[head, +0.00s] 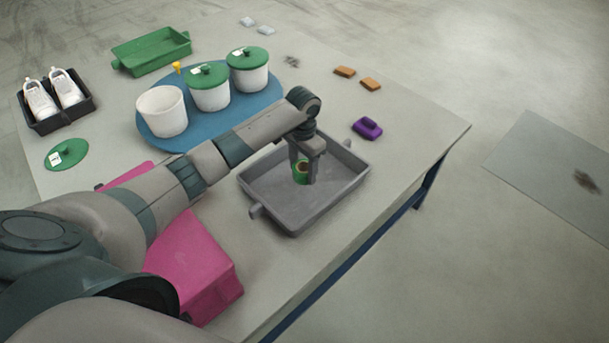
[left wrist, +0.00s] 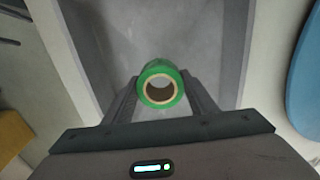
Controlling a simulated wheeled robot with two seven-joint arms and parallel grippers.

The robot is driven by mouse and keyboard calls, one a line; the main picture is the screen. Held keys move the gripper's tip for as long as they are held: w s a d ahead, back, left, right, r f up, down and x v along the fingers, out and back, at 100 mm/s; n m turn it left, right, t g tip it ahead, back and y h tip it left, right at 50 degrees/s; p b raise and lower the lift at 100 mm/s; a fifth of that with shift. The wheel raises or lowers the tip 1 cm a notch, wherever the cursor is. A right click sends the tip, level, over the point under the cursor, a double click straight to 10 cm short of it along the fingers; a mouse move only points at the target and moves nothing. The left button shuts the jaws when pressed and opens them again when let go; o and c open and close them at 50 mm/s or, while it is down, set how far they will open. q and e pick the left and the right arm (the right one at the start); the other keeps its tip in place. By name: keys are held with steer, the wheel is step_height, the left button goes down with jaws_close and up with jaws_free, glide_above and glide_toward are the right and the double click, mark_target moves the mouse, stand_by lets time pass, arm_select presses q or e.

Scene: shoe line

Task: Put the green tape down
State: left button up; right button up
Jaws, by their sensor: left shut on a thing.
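The green tape (head: 300,174) is a small roll with a pale core. My left gripper (head: 305,170) is shut on it, inside the outline of the grey tray (head: 333,205) in the head view. In the left wrist view the tape (left wrist: 161,70) sits between the two fingers of my left gripper (left wrist: 162,88), with its hole facing the camera. The grey tray floor (left wrist: 205,35) lies beyond it. I cannot tell whether the tape touches the tray floor. My right gripper is not in view.
A pink box (head: 195,265) stands left of the tray, partly behind my arm. A blue mat (head: 240,118) holds white pots (head: 162,110). A purple object (head: 367,128) lies right of the tray. A green tray (head: 150,50) and a black shoe tray (head: 48,124) are farther back.

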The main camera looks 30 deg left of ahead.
mark_target(305, 175)
arm_select(q)
steer(key=shift+w+a+f, duration=0.15)
steer(key=shift+w+f, duration=0.3)
steer(key=shift+w, duration=0.3)
steer(key=shift+f, duration=0.1)
steer(key=shift+f, duration=1.9)
steer(key=shift+f, duration=0.1)
steer(key=o, duration=1.1)
step_height(305, 175, up, 12)
